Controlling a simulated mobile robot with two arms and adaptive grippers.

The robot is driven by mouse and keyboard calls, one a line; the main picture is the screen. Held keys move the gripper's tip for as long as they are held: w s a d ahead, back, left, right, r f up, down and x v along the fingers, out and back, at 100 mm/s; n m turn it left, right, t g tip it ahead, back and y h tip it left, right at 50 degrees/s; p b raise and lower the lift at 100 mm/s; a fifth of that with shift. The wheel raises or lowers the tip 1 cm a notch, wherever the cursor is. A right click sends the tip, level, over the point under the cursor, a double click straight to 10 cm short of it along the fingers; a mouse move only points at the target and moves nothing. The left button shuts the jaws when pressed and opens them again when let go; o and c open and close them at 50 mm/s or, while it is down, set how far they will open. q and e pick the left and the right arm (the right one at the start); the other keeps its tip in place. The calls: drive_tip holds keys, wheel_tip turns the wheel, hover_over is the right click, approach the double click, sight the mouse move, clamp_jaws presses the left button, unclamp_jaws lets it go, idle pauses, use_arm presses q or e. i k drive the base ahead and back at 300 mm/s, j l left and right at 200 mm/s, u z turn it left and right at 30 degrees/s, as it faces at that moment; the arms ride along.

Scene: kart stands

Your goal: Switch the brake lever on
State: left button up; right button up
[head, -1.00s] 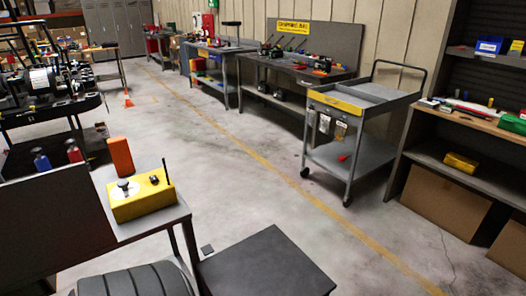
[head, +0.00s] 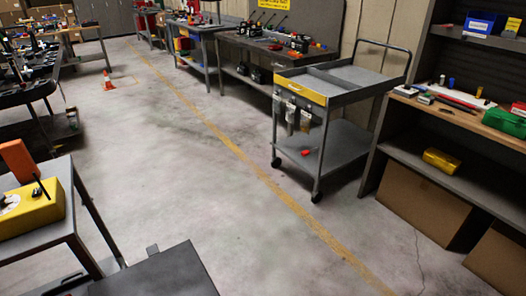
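No part is clearly recognisable as the brake lever. A yellow box (head: 36,211) with a thin upright black stick (head: 41,184) and a pale round dial sits on a grey table (head: 62,236) at the left edge, partly cut off by the frame. I cannot tell whether the stick is a brake lever or how it is set. Neither of my grippers is in view.
An orange block (head: 18,160) stands behind the yellow box. A dark flat top (head: 155,275) is at the bottom. A grey cart (head: 325,150) stands right of the yellow floor line (head: 240,155), near shelves (head: 450,185). The middle floor is clear.

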sight(304, 153)
drive_tip(key=i+l, duration=0.15)
drive_tip(key=l, duration=0.25)
drive_tip(key=i+l, duration=0.1)
drive_tip(key=l, duration=0.35)
drive_tip(key=i+l+u, duration=0.1)
drive_tip(key=l, duration=0.3)
drive_tip(key=i+l, duration=0.15)
drive_tip(key=l, duration=0.3)
drive_tip(key=i+u, duration=0.1)
drive_tip(key=i, duration=0.4)
drive_tip(key=i+l+u, duration=0.15)
drive_tip(key=i, duration=0.4)
drive_tip(key=i+l+u, duration=0.1)
drive_tip(key=i, duration=0.4)
